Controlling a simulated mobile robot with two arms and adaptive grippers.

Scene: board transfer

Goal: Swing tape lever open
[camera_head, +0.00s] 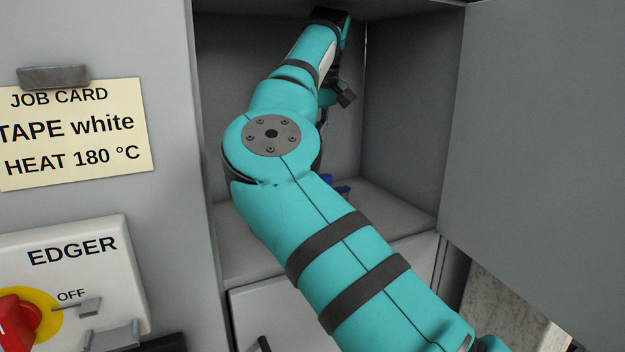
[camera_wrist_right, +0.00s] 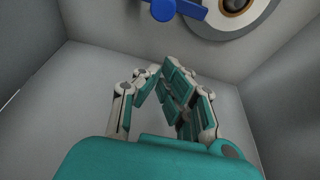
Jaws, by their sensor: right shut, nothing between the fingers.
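In the right wrist view a blue lever (camera_wrist_right: 190,9) with a round knob-like end (camera_wrist_right: 163,10) shows at the top edge, partly cut off. A white tape roll (camera_wrist_right: 222,28) with a dark and brown centre is beside it at the upper right. In the head view only a small blue piece (camera_head: 341,188) shows behind my right arm, low in the cabinet; I cannot tell which part it is. My right gripper (camera_wrist_right: 167,76) is shut and empty inside the cabinet, apart from the lever in the picture. My arm hides most of it in the head view. My left gripper is not in view.
My right arm reaches into an open grey cabinet (camera_head: 400,208), with close walls on both sides. Its door (camera_head: 545,130) stands open at the right. At the left are a job card (camera_head: 75,130) reading "TAPE white, HEAT 180 °C" and an EDGER switch panel (camera_head: 100,275) with a red knob.

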